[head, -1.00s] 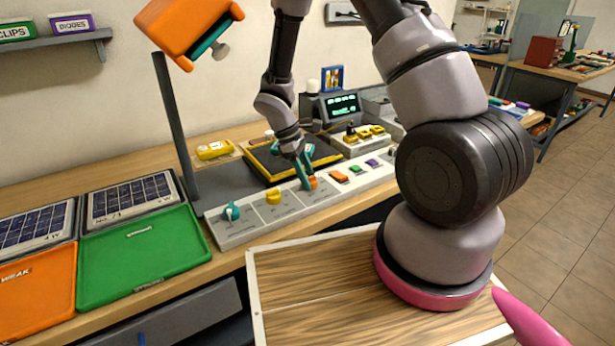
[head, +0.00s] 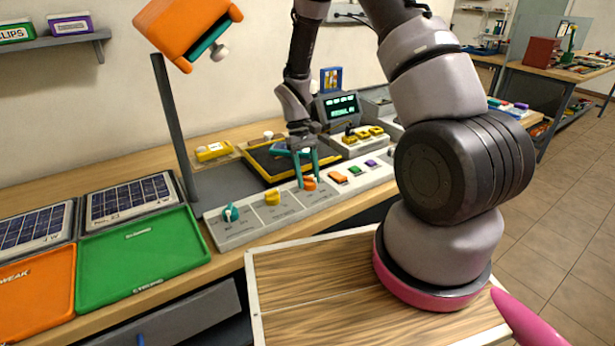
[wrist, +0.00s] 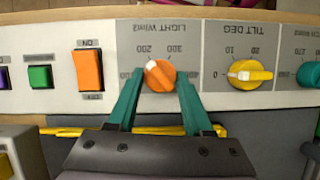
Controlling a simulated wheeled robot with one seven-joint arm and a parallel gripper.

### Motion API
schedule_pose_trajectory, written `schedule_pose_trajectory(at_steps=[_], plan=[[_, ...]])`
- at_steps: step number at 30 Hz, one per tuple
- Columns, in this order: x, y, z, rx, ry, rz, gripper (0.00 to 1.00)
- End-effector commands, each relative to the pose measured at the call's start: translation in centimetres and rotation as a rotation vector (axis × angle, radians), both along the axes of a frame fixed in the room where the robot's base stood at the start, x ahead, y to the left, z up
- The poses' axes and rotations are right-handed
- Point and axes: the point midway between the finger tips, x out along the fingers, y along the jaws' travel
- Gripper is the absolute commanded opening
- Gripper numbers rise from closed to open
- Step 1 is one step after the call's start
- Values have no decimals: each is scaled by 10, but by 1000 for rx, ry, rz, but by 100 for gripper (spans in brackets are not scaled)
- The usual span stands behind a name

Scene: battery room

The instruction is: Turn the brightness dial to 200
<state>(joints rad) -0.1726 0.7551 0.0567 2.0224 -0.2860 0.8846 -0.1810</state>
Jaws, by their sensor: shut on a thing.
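The brightness dial is the orange knob (wrist: 160,76) marked LIGHT W/m2, whose scale appears upside down in the wrist view. Its white pointer faces up and left, toward the 200 mark. The knob also shows on the grey control panel in the head view (head: 310,183). My gripper (wrist: 160,78) has one teal finger on each side of the knob and is shut on it. In the head view my gripper (head: 307,180) reaches down to the panel from behind. Finger contact is hard to see.
On the panel, a yellow tilt dial (wrist: 250,75) and a teal dial (head: 231,212) lie on one side of the knob. An orange switch (wrist: 89,70) and a green button (wrist: 40,76) lie on the other. A lit green display (head: 341,106) stands behind.

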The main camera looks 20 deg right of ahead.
Motion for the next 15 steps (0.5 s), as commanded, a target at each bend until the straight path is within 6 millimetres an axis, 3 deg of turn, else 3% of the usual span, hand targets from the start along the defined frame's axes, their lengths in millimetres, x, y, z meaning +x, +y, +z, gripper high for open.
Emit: schedule_pose_trajectory(at_steps=[15], plan=[[1, -1, 0, 0, -3, -162, 0]])
